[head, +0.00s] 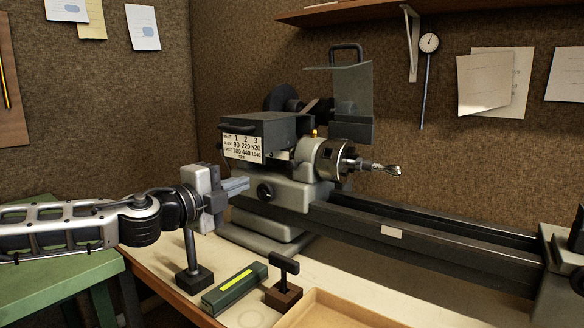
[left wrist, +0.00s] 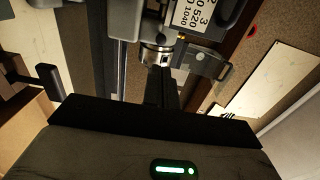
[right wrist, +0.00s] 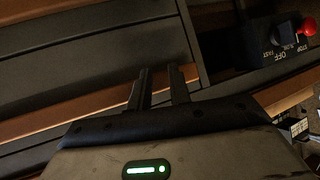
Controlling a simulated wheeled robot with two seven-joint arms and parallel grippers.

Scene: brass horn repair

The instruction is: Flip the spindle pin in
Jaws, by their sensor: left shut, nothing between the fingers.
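The lathe's headstock (head: 297,190) stands mid-frame in the head view, with its chuck (head: 333,160) holding a bright fluted bit that points right. A small brass-coloured knob (head: 314,133) stands on top beside the chuck; it may be the spindle pin, but it is too small to tell its position. My left gripper (head: 246,184) is shut and empty, just left of the headstock and below the speed plate. The left wrist view shows its fingers (left wrist: 165,88) together, with the chuck (left wrist: 157,54) beyond. My right gripper (right wrist: 159,72) is open and empty, in front of dark rails.
The lathe bed (head: 400,240) runs right. A switch box (right wrist: 282,42) with a red knob shows in the right wrist view.

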